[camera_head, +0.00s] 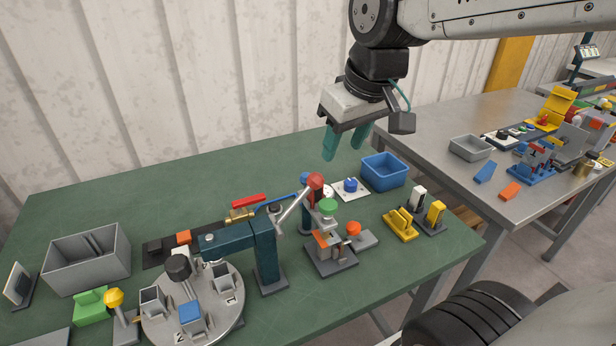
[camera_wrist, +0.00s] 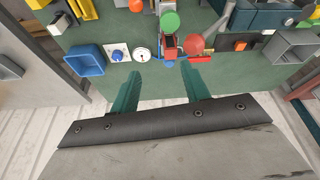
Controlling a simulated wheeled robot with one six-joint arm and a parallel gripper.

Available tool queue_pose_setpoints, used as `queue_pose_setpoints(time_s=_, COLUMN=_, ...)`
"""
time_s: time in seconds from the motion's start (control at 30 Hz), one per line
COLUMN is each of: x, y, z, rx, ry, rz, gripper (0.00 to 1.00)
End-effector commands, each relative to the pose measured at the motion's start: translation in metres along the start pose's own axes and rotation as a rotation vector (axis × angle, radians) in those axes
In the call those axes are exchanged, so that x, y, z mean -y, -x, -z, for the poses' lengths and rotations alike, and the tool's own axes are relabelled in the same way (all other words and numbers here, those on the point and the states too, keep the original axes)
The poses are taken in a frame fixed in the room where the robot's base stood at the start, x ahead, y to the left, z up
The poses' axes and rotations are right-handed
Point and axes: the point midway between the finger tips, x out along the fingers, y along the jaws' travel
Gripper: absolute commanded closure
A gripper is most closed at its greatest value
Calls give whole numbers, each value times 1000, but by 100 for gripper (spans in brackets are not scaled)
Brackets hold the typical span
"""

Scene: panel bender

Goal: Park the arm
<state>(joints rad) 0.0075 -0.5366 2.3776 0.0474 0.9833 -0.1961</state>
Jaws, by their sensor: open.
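My gripper (camera_head: 344,144) hangs at the end of my raised arm, fingers pointing down, above the back right part of the green table (camera_head: 190,185). Its two teal fingers are apart, with nothing between them. In the wrist view the open gripper (camera_wrist: 160,85) shows against the table's back edge, with a white dial and a red-ended lever beyond the fingertips. My arm comes in from the upper right of the head view.
Below my gripper are a blue bin (camera_head: 384,171), a blue button on a white plate (camera_head: 350,187) and a red-knobbed lever (camera_head: 315,181). A grey rotary disc (camera_head: 215,318) stands at front. A metal table (camera_head: 440,135) is at right. The corrugated wall (camera_head: 180,80) is behind.

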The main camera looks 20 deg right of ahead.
Motion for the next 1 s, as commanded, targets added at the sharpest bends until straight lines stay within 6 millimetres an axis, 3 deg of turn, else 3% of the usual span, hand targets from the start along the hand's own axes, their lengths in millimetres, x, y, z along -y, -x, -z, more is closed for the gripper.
queue_pose_setpoints(time_s=0.3, x=-3, y=-57, z=60, rx=255, ry=260, rz=160, gripper=54)
queue_pose_setpoints(time_s=0.5, x=-5, y=-85, z=80, rx=335, ry=361, rz=248, gripper=54)
queue_pose_setpoints(time_s=0.67, x=-4, y=-97, z=83, rx=353, ry=388, rz=273, gripper=54)
queue_pose_setpoints(time_s=1.0, x=6, y=-143, z=62, rx=355, ry=389, rz=274, gripper=54)
